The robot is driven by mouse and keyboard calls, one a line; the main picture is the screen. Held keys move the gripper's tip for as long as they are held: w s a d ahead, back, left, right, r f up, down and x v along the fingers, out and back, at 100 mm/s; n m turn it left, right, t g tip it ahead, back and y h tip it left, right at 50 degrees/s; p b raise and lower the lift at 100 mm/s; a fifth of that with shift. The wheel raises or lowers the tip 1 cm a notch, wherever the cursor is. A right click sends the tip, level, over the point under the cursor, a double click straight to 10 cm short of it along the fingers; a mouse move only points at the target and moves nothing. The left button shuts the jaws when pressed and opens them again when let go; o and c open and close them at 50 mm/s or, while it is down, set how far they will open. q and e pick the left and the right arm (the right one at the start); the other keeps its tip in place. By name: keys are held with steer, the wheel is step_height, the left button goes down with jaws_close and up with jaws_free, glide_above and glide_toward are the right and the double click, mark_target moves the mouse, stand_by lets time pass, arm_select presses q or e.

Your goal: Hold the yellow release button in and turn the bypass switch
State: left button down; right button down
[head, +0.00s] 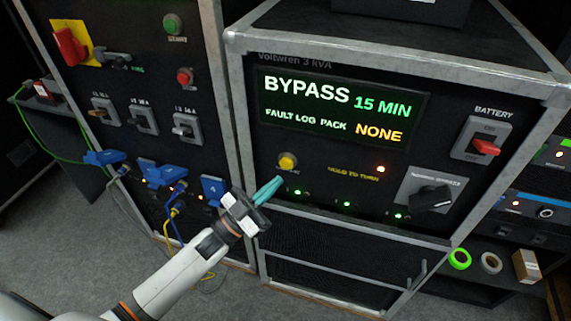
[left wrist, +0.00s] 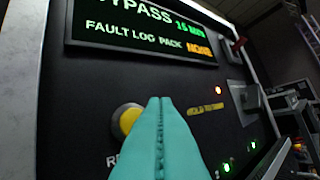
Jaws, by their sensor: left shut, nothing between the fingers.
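The yellow release button (head: 287,161) sits low on the left of the black panel, under the display. It also shows in the left wrist view (left wrist: 128,120), just left of my fingertips. My left gripper (head: 270,190) has teal fingers shut together with nothing between them. Its tips are below and left of the button in the head view; I cannot tell whether they touch the panel. The bypass switch (head: 432,198) is a black rotary knob on a grey plate at the panel's lower right; it also shows in the left wrist view (left wrist: 250,97). My right gripper is not in view.
The display (head: 340,108) reads BYPASS 15 MIN, FAULT LOG PACK NONE. A red battery switch (head: 486,147) is at the upper right. Blue connectors (head: 160,174) and cables hang at the left rack. Tape rolls (head: 459,258) lie on a low shelf at the right.

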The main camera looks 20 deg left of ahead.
mark_target(286, 164)
arm_select(q)
steer(key=shift+w, duration=1.3)
steer(key=shift+w, duration=0.1)
stand_by(1.0)
steer(key=shift+w, duration=0.35)
